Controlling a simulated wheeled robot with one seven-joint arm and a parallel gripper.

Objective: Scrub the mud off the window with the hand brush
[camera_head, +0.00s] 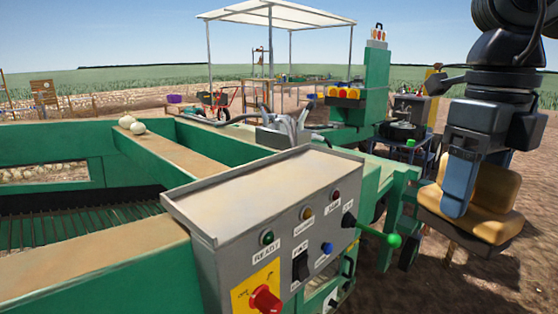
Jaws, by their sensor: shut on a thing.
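My arm hangs down at the right edge. My gripper (464,150) is at its lower end, dark, pointing down, with its fingers hard to make out. It is shut on a blue, long, blunt-ended thing (459,184), which looks like the hand brush. It hangs nearly upright in front of a tan seat, and I see no bristles. A rectangular opening (45,173) in the green side wall at the left, with onions behind it, may be the window. I cannot make out mud on it. My gripper is far to its right.
A grey control box (265,200) with buttons and a red knob stands in front, with a green-tipped lever (380,236) at its side. Green machine frames fill the left and middle. The tan seat (490,190) is behind my gripper. Bare soil is at lower right.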

